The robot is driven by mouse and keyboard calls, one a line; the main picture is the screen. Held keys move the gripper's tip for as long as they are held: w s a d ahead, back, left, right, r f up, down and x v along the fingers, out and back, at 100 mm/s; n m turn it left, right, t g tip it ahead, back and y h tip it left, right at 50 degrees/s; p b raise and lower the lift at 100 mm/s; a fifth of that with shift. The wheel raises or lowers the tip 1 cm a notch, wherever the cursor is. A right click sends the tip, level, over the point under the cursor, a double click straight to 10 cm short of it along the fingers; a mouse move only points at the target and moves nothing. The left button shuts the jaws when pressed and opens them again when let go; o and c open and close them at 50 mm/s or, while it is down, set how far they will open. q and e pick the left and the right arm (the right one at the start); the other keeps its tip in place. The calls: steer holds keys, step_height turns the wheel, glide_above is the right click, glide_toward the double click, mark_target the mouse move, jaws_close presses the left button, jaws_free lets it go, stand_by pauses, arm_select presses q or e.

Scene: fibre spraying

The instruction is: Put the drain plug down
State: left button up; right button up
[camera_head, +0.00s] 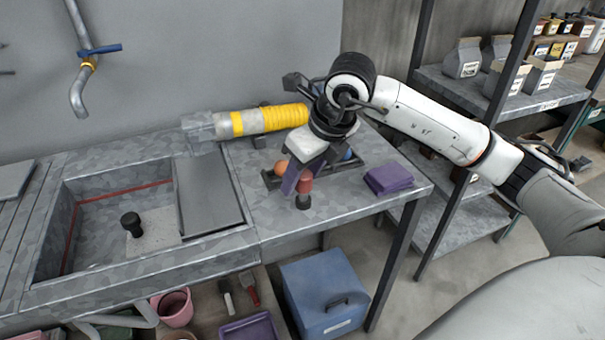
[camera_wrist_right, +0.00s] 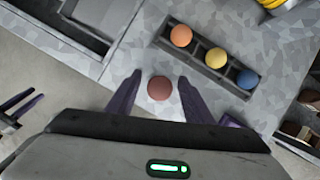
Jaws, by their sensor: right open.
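A reddish-brown, round-topped piece with a black foot (camera_head: 304,187) stands upright on the counter near its front edge. My right gripper (camera_head: 297,180) is open, its purple fingers down around this piece. In the right wrist view its brown top (camera_wrist_right: 160,88) lies between the two spread fingertips (camera_wrist_right: 155,84), with gaps at both sides. A black knobbed plug-like piece (camera_head: 131,223) stands in the sink; I cannot tell which of the two is the drain plug. Purple prongs at the left edge of the wrist view look like my left gripper (camera_wrist_right: 20,108); the head view does not show it.
A dark rack with orange, yellow and blue balls (camera_wrist_right: 214,57) lies just behind the brown-topped piece. A folded purple cloth (camera_head: 389,179) is to its right. A yellow-banded tube (camera_head: 262,121) lies at the back. The sink (camera_head: 48,235) is left; a shelf unit (camera_head: 440,86) stands right.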

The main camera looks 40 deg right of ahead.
steer(key=v, duration=1.2)
stand_by(1.3)
